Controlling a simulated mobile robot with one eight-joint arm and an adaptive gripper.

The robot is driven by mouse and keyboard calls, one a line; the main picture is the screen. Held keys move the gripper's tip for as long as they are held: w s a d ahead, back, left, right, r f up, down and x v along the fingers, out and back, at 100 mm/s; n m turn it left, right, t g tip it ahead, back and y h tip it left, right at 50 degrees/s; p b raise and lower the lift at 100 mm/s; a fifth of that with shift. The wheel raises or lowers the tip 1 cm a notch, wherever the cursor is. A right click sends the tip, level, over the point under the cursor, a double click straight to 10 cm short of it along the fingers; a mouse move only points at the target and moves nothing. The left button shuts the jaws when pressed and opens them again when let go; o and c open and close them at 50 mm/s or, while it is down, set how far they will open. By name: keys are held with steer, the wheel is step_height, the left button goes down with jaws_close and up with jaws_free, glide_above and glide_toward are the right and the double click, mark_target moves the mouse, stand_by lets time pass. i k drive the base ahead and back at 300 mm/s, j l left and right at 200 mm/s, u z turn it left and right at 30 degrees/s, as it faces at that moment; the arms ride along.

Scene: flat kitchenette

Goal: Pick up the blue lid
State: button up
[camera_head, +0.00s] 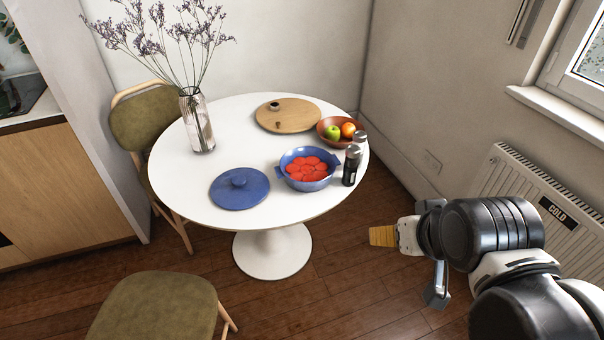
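The blue lid (240,190) lies flat on the front left part of the round white table (277,212), with its round knob facing up. A blue pot (309,182) with red round pieces inside stands to its right, uncovered. My gripper (374,236) is at the right, beyond the table's right edge and apart from it, with yellowish finger pads pointing left. It is well to the right of the lid and touches nothing that I can see. The fingers are seen from the side, so their opening is unclear.
A glass vase (198,125) with dried flowers stands at the table's left. A wooden board (289,115), a fruit bowl (329,136) and dark shakers (351,166) stand at the back and right. Green chairs (160,308) are in front and behind left. A radiator (510,190) is at right.

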mark_target(240, 187)
steer(key=i+l+u, duration=0.2)
steer(key=i+u, duration=0.15)
steer(key=i+l+u, duration=0.95)
steer(key=l+u, duration=0.2)
steer(key=i+l+u, duration=0.15)
steer(key=l+u, duration=0.2)
steer(key=l, duration=0.3)
